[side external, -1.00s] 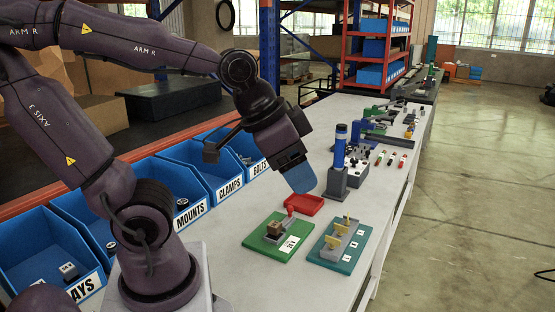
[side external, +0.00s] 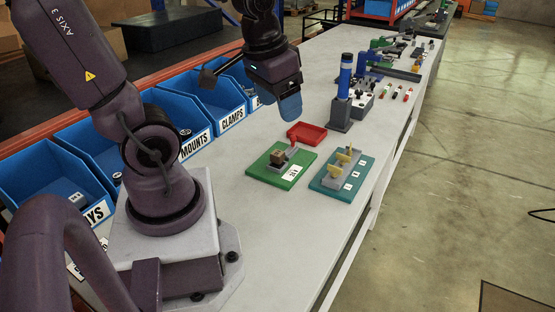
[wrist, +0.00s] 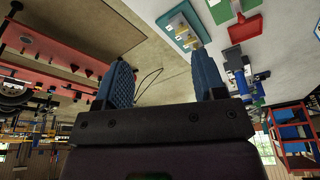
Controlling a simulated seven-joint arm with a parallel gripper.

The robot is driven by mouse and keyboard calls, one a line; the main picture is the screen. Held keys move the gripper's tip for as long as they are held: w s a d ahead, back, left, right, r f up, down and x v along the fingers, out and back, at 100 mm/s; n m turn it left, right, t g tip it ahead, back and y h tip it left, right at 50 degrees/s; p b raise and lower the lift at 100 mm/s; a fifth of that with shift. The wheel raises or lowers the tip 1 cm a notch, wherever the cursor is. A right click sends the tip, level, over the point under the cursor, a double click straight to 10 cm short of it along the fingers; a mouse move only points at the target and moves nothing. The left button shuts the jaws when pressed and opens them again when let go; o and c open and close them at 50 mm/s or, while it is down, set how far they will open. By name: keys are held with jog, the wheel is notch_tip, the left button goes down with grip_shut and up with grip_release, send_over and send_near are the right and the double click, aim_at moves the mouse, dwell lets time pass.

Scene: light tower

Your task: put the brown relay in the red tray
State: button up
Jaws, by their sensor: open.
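The brown relay (side external: 277,157) sits on a grey holder on the green board (side external: 265,176). I cannot make out the relay in the wrist view. The red tray (side external: 316,132) lies just behind the green board, with a narrow tab towards it. The tray also shows in the wrist view (wrist: 245,29), at the upper right. My gripper (side external: 290,107) hangs above and behind the tray, to its left in the side view. In the wrist view its two blue fingers (wrist: 162,78) are wide apart with nothing between them.
A teal board (side external: 329,183) with a grey block and yellow parts lies right of the green board. A blue column on a grey base (side external: 341,112) stands behind the tray. Blue labelled bins (side external: 185,125) line the left side. Bare bench lies left of the green board.

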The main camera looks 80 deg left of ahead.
aim_at(277, 153)
jog(key=w+a+f+n, duration=0.1)
jog(key=a+f, duration=0.5)
jog(key=f, duration=0.1)
jog(key=w+a+f+n+y, duration=0.1)
jog(key=a+f+n, duration=0.1)
jog(key=a+f, duration=0.4)
jog(key=w+a+f+n+y, duration=0.1)
jog(key=w+a+f+n, duration=0.1)
jog(key=a+f, duration=0.4)
jog(key=shift+a+f+t, duration=0.15)
jog(key=shift+f+t, duration=0.15)
jog(key=shift+f, duration=0.55)
jog(key=shift+s+a+x, duration=0.15)
jog(key=shift+x, duration=1.2)
jog(key=shift+s+a+x, duration=0.1)
jog(key=shift+s+x, duration=0.05)
jog(key=shift+x, duration=1.15)
jog(key=shift+c, duration=0.2)
jog(key=c, duration=1)
jog(key=shift+c, duration=0.2)
